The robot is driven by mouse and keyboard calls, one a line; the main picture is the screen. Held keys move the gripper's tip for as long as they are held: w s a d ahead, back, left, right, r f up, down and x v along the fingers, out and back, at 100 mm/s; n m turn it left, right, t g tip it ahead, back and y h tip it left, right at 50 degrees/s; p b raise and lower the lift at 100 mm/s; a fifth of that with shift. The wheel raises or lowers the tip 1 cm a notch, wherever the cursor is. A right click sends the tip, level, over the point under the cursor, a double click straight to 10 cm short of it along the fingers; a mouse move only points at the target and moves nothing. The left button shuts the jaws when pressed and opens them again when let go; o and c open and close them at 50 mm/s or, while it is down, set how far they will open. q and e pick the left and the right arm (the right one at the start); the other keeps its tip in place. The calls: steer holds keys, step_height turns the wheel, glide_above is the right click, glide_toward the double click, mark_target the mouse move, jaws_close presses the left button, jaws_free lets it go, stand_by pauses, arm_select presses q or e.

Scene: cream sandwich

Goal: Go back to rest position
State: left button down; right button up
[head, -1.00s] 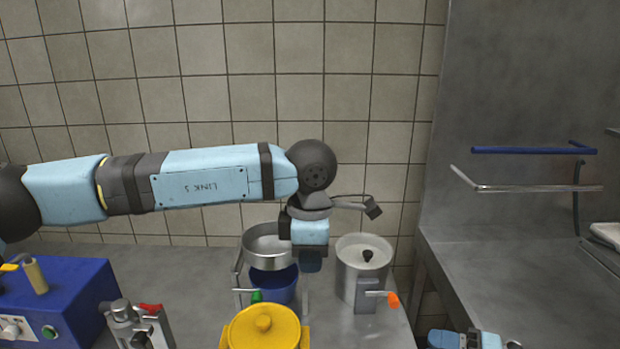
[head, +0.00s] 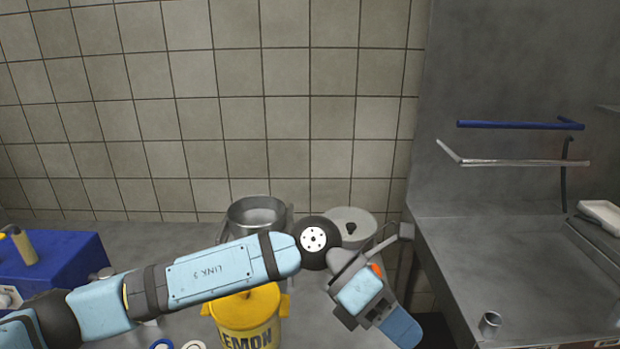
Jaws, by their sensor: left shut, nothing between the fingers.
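My left arm reaches in from the lower left of the head view. My left gripper (head: 404,328) points down and to the right at the lower middle, over the gap beside the right-hand counter. Its light-blue fingers look closed together, and I see nothing held. A yellow container marked LEMON (head: 247,320) stands behind and below the arm, partly covered by it. My right gripper is not in view.
A blue box (head: 62,258) is at the left. The steel counter (head: 480,260) at the right holds a small metal cup (head: 490,323). A blue rail (head: 515,125) hangs above.

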arm_select(q)
steer(key=w+a+f+m+t+h+b, duration=0.25)
steer(key=a+f+m+t, duration=0.5)
steer(key=m+t, duration=0.7)
steer(key=w+a+f+m+t+h+b, duration=0.1)
steer(key=w+a+f+m+t+b, duration=0.2)
steer(key=a+f+m+t, duration=1.05)
steer(key=s+a+f+n+g+y+b, duration=0.1)
steer(key=s+a+f+n+g+y, duration=0.2)
steer(key=s+a+f+g+y, duration=0.25)
steer(key=s+a+f+n+g+y+b, duration=0.1)
steer(key=s+a+f+n+g+y, duration=0.25)
steer(key=s+f, duration=0.45)
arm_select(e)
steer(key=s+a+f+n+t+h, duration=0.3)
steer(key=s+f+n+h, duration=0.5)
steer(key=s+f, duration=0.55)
arm_select(q)
step_height(320, 180, up, 17)
steer(key=a+y+p, duration=0.1)
steer(key=a+p, duration=0.1)
steer(key=p, duration=2.6)
steer(key=shift+s+m, duration=0.15)
steer(key=shift+m, duration=0.3)
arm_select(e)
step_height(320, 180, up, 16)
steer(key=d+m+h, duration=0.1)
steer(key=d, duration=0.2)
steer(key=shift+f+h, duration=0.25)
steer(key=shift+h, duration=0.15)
